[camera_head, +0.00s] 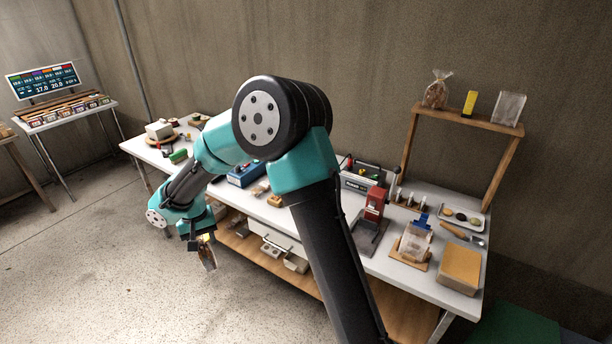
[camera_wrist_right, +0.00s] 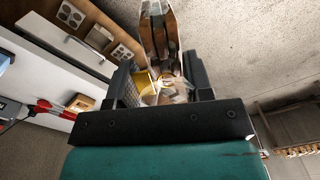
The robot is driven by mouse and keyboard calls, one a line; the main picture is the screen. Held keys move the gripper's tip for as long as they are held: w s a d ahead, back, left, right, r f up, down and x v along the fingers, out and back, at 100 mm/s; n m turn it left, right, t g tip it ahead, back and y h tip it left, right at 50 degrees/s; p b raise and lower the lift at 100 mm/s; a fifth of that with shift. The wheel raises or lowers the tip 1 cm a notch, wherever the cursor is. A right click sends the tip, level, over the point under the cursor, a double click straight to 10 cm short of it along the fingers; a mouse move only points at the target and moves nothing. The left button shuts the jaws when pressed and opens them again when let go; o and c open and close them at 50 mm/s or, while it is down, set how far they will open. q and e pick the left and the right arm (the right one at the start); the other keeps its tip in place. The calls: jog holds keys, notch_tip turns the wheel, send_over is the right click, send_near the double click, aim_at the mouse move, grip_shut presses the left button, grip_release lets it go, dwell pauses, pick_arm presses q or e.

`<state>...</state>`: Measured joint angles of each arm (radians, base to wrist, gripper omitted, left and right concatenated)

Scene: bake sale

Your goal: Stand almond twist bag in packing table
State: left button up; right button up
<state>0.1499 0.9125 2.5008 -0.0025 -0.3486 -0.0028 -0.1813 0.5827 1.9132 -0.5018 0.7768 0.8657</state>
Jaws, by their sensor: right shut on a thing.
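My right gripper (camera_head: 203,239) hangs over the open floor in front of the long white-topped table (camera_head: 396,273). It is shut on a clear bag with brown contents (camera_head: 208,257), seemingly the almond twist bag, which hangs below the jaws in the head view. In the right wrist view the bag (camera_wrist_right: 160,35) sticks out past the fingers (camera_wrist_right: 162,82), with a yellow part and crumpled film between them. I cannot tell which table is the packing table. My left gripper is not in view.
A wooden stand (camera_head: 466,114) at the back right bears another tied bag (camera_head: 437,90). A red press (camera_head: 373,207), a blue-clipped bag (camera_head: 416,240) and a brown block (camera_head: 460,268) crowd the table's right part. A display table (camera_head: 75,113) with a price screen (camera_head: 43,80) stands far left.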

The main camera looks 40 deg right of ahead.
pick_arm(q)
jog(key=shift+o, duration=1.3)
pick_arm(e)
jog(key=shift+d, duration=0.2)
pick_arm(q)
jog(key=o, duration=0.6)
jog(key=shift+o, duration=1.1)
pick_arm(e)
jog(key=w+d+m, duration=0.2)
jog(key=d+m, duration=0.1)
jog(key=d, duration=0.7)
jog(key=w+d+m, duration=0.2)
jog(key=d+m, duration=0.1)
jog(key=d, duration=0.7)
jog(key=s+d+m, duration=0.3)
jog(key=d, duration=0.9)
jog(key=s+d+r+m, duration=0.1)
jog(key=s+d+m, duration=0.2)
jog(key=d, duration=1)
jog(key=shift+s+t, duration=0.15)
jog(key=shift+t, duration=0.25)
